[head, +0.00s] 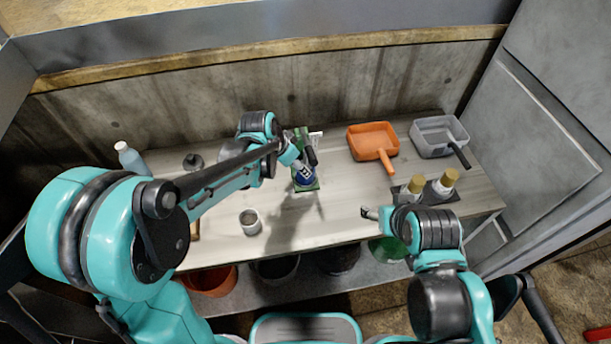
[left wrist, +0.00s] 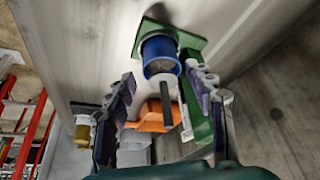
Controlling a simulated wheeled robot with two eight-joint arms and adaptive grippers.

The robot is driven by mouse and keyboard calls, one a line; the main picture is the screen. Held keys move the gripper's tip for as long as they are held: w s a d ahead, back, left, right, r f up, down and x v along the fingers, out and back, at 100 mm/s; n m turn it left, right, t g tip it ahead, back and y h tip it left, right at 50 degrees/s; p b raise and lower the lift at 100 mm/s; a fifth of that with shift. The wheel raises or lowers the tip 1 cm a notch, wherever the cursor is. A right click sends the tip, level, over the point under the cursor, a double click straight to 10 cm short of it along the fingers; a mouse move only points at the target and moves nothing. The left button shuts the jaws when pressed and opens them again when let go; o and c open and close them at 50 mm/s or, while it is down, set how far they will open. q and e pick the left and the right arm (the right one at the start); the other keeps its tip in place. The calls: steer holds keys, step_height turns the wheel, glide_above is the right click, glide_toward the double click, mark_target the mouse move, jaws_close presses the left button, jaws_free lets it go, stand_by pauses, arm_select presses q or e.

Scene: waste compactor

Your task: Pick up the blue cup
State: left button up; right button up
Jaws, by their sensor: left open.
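The blue cup (head: 304,177) stands on a green base (head: 314,187) near the middle of the table. In the left wrist view, the cup (left wrist: 160,56) shows its open rim, with the green base (left wrist: 186,41) behind it. My left gripper (head: 303,157) is beside the cup in the head view and partly covers it. In the left wrist view, my left gripper (left wrist: 163,92) is open, its fingers spread to either side below the cup in the picture. Contact is not clear. My right gripper (head: 370,212) is near the table's front edge, away from the cup; its jaws are unclear.
An orange dustpan (head: 373,138) and a grey dustpan (head: 435,130) lie at the back right. Gold-topped bottles (head: 443,183) stand in front of them. A metal cup (head: 250,220) stands front left, a pale bottle (head: 130,157) back left. The table's (head: 335,215) middle front is clear.

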mark_target(301, 179)
arm_select(q)
steer(key=b+x, duration=0.3)
steer(key=x, duration=0.5)
steer(key=shift+s+r, duration=0.1)
steer(key=c, duration=1)
steer(key=shift+d+r, duration=0.1)
